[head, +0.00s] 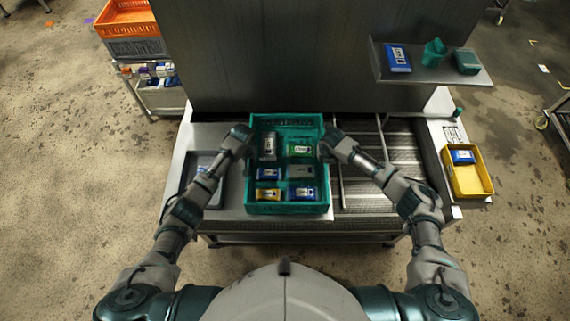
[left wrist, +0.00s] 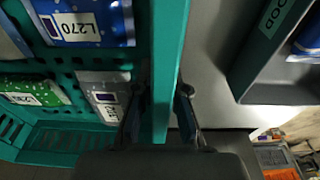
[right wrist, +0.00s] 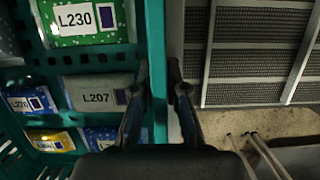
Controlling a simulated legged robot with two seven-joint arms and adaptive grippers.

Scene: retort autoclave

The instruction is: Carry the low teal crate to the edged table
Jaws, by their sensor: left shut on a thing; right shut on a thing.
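The low teal crate (head: 288,208) stands on the metal table in the middle of the head view, with several labelled packs inside. My left gripper (head: 241,137) is at its left wall; in the left wrist view the fingers (left wrist: 160,105) are on both sides of the teal rim (left wrist: 170,60), shut on it. My right gripper (head: 329,146) is at the right wall; in the right wrist view its fingers (right wrist: 160,95) are on both sides of the rim (right wrist: 154,40), shut on it. I cannot tell which table is the edged one.
A grey tray (head: 208,163) lies left of the crate and a slatted metal surface (head: 385,188) right of it. A yellow bin (head: 471,188) is at the right end. A shelf (head: 425,70) hangs at the back right. An orange crate (head: 126,18) tops a cart at the back left.

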